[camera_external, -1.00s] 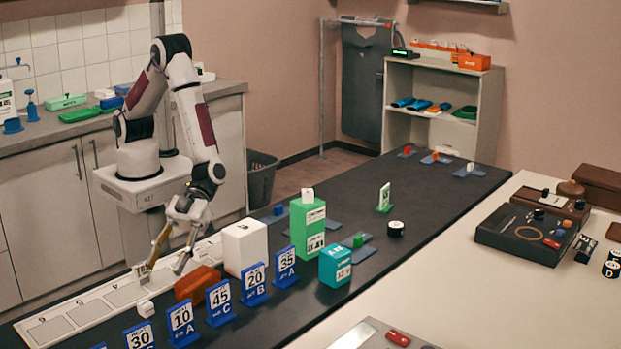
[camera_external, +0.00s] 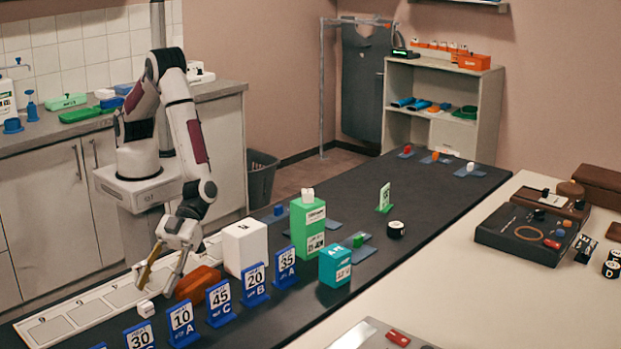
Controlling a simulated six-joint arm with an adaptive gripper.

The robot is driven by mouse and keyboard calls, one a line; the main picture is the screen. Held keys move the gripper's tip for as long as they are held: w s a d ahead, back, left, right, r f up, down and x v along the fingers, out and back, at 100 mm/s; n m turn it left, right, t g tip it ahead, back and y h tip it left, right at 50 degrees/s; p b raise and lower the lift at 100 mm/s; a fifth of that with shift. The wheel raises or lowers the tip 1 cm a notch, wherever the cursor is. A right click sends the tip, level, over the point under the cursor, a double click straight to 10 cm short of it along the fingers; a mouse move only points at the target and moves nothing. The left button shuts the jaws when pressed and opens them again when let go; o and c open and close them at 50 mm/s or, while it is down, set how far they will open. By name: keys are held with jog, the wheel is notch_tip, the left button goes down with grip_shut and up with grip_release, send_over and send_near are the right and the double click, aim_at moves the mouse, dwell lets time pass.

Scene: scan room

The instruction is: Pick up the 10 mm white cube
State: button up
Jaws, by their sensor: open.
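A small white cube (camera_external: 146,308) sits low in the picture, just left of a brown-orange block (camera_external: 198,283). Its size cannot be read from here. My gripper (camera_external: 156,289) points down with its fingers apart and nothing visible between them. Its fingertips are just above and behind the small cube in the picture; whether they touch it cannot be told.
Blue number stands (camera_external: 220,303) line the front right of the cube. A large white block (camera_external: 245,247) and a teal box (camera_external: 335,265) stand further right. A pale strip with marked squares (camera_external: 95,310) runs along the left edge.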

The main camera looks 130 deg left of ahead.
aim_at(147, 302)
jog(key=shift+w+d+f, duration=0.15)
jog(key=shift+d+f, duration=0.1)
jog(key=shift+d, duration=0.15)
jog(key=shift+d, duration=0.1)
jog(key=shift+x, duration=2.5)
jog(key=shift+f, duration=0.15)
jog(key=c, duration=1.2)
